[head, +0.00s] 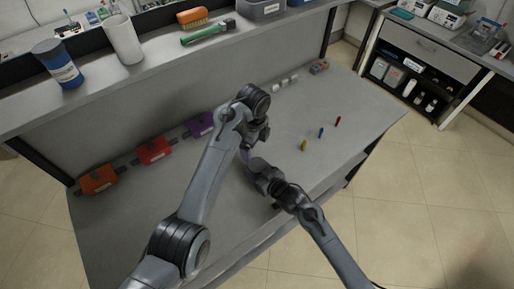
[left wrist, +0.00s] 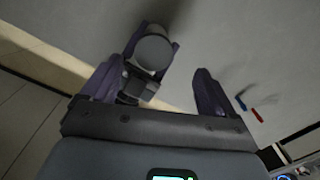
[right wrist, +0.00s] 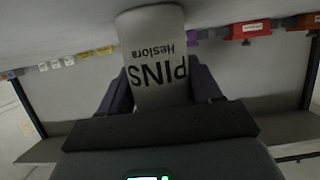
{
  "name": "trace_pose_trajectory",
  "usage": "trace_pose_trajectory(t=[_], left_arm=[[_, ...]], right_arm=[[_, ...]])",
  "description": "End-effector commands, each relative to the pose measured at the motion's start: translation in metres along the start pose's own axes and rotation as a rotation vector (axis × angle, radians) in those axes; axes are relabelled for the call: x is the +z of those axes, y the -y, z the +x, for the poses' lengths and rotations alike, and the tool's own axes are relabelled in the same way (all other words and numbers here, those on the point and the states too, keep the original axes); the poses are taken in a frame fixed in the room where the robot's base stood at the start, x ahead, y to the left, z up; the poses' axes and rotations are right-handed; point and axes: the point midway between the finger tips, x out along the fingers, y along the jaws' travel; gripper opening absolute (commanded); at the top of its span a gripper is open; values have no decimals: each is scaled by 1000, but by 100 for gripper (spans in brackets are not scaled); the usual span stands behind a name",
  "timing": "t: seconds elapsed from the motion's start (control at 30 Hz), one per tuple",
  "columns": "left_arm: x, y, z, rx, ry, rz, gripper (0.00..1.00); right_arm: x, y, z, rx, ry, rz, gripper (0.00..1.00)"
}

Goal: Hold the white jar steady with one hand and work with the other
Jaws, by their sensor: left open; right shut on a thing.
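The white jar (right wrist: 155,55) is upside down in the right wrist view, with dark print reading "PINS Heslora". My right gripper (right wrist: 160,88) is shut on it, one purple finger on each side. In the left wrist view the jar's round pale top (left wrist: 153,52) shows beyond my left gripper (left wrist: 150,82). My left gripper is open and empty, its fingers apart, with the jar's top in line between them. I cannot tell the remaining distance. In the head view the two grippers meet near the bench middle, and my arms hide the jar.
Brass (head: 304,145), blue (head: 321,132) and red (head: 337,121) small pieces stand on the bench at right. Orange (head: 98,180), red (head: 154,150) and purple (head: 201,125) bins line the back. A shelf above holds a white cylinder (head: 124,40) and a blue container (head: 58,65).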

Motion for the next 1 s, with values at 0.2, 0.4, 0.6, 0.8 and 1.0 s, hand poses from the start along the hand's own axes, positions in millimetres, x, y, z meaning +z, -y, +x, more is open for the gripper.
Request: trace_pose_trajectory(t=[0.2, 0.4, 0.6, 0.8, 1.0], left_arm=[[-10, -4, 4, 15, -17, 275, 88], [-14, -5, 7, 18, -26, 401, 88], [-15, -6, 22, 21, -28, 431, 88], [-16, -7, 49, 22, -29, 431, 88], [-17, -7, 72, 20, -28, 430, 88]], right_arm=[[0, 0, 0, 0, 0, 0, 0], [0, 0, 0, 0, 0, 0, 0], [0, 0, 0, 0, 0, 0, 0], [0, 0, 0, 0, 1, 0, 0], [0, 0, 0, 0, 1, 0, 0]])
